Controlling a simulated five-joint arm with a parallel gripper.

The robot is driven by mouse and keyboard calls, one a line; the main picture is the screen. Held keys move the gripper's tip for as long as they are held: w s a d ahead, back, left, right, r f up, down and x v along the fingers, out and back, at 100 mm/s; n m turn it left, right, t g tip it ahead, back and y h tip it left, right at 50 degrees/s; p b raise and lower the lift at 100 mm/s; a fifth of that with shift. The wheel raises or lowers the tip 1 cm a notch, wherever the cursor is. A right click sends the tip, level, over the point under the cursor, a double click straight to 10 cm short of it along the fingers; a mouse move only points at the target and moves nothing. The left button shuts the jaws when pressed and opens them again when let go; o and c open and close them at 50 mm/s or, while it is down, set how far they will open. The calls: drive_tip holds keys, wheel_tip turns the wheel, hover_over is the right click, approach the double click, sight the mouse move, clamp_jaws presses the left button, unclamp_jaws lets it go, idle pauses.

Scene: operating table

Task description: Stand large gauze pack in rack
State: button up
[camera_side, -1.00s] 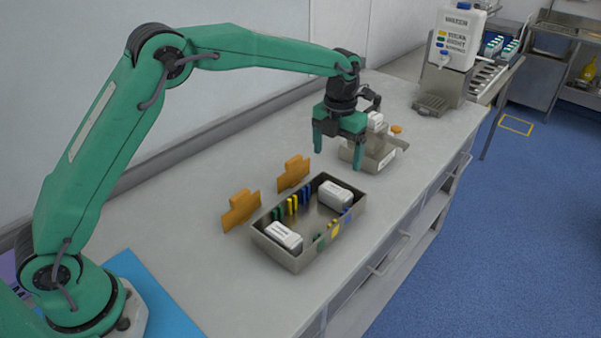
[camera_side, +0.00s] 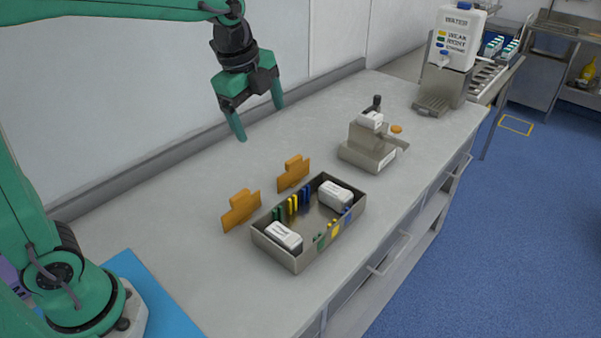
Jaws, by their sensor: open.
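My gripper (camera_side: 259,122) is open and empty, raised above the back of the worktop near the wall. A white pack (camera_side: 370,119) sits on top of a small steel stand (camera_side: 366,155) to the right. A steel tray (camera_side: 284,259) with coloured dividers stands at the middle front. One white pack (camera_side: 284,236) lies in its near end and another white pack (camera_side: 336,193) in its far end. I cannot tell which pack is the large gauze pack, or which holder is the rack. The gripper is well apart from all of them.
Two orange upright pieces (camera_side: 241,210) (camera_side: 293,174) stand left of the tray. A white dispenser (camera_side: 459,37) stands at the far right end. A blue mat (camera_side: 150,290) lies at the near left. The worktop between tray and steel stand is clear.

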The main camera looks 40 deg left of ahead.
drive_tip(key=s+a+f+n+t, duration=0.1)
drive_tip(key=s+a+n, duration=0.1)
drive_tip(key=s+n, duration=0.6)
drive_tip(key=s+a+f+n+t, duration=0.1)
drive_tip(key=s+a+n, duration=0.1)
drive_tip(key=s+n, duration=0.7)
drive_tip(key=shift+s+f+n+t, duration=0.3)
drive_tip(key=shift+s+f+t, duration=0.05)
drive_tip(key=shift+s+t, duration=0.1)
